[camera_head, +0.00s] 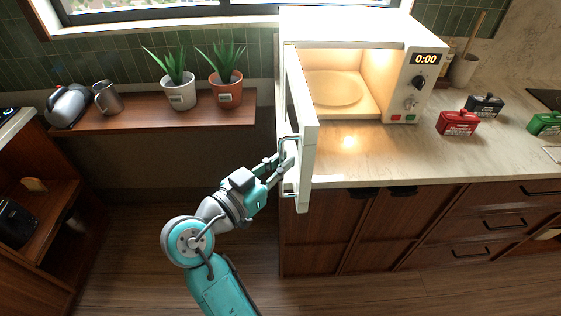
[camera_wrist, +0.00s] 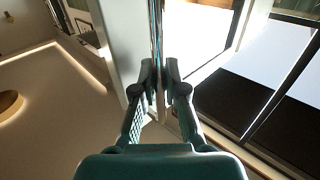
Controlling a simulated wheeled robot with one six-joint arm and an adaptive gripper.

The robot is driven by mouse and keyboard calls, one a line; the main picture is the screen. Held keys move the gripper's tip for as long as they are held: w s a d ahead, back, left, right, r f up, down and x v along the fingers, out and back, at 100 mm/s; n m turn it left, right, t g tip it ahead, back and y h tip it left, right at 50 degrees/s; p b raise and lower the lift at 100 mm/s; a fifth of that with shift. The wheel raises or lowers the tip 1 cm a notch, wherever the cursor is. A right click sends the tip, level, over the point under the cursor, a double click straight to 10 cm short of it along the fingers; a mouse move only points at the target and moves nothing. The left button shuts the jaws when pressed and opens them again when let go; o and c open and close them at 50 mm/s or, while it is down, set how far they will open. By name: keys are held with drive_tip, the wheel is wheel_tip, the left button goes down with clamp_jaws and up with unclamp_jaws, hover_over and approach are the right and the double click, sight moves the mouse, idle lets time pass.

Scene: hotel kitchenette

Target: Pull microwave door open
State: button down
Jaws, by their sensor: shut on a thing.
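The white microwave (camera_head: 350,32) stands on the counter with its door (camera_head: 307,135) swung wide open toward me, and its lit inside with a round plate (camera_head: 333,88) shows. My gripper (camera_head: 285,160) is at the outer side of the door, at its handle (camera_head: 290,141). In the wrist view my gripper (camera_wrist: 160,88) has both fingers closed around the thin upright handle (camera_wrist: 157,35). The white door edge (camera_wrist: 122,30) runs beside the fingers.
A red box (camera_head: 458,123), a black box (camera_head: 484,105) and a green box (camera_head: 545,124) are on the counter (camera_head: 400,160) right of the microwave. Two potted plants and a metal mug (camera_head: 107,98) stand on a shelf (camera_head: 140,117) to the left. The floor (camera_head: 130,250) around my arm looks clear.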

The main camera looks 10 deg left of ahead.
drive_tip(key=c, duration=1.2)
unclamp_jaws()
drive_tip(key=v, duration=0.7)
drive_tip(key=shift+s+a, duration=0.15)
drive_tip(key=shift+f, duration=0.1)
